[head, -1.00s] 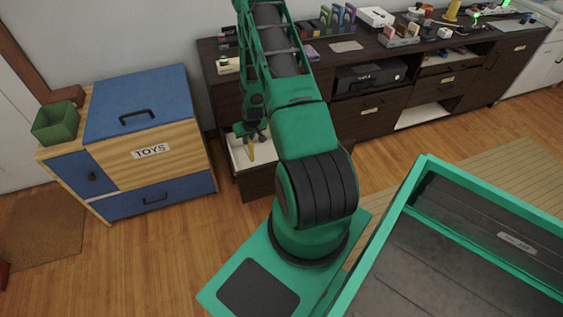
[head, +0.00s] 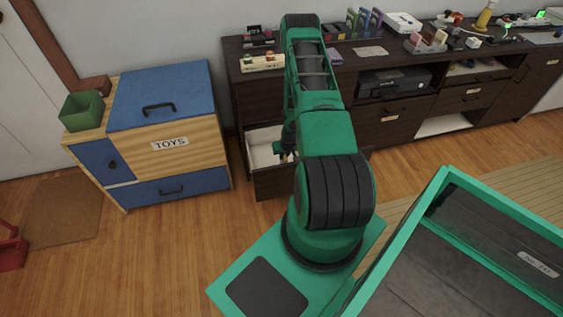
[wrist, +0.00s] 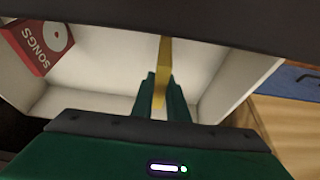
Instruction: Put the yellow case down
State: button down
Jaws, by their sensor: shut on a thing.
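The yellow case (wrist: 163,72) shows in the wrist view as a narrow upright strip, seen nearly edge-on. My gripper (wrist: 160,92) is shut on it, with green fingers on either side of its lower part. Behind the case is the white inside of an open drawer (wrist: 105,80). I cannot tell whether the case touches the drawer's floor. In the head view the open drawer (head: 262,153) juts from the dark cabinet, and my gripper (head: 281,152) is at its right part, mostly hidden by my arm. The case cannot be made out there.
A red case marked SONGS (wrist: 40,45) is inside the drawer. A wooden toy chest (head: 187,147) with blue panels stands left of the drawer, with a green bin (head: 82,111) on its side ledge. Several items crowd the dark cabinet top (head: 340,62).

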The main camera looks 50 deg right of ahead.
jog(key=shift+f, duration=1.5)
jog(key=shift+f, duration=0.15)
jog(key=c, duration=1.7)
grip_release()
jog(key=shift+c, duration=0.2)
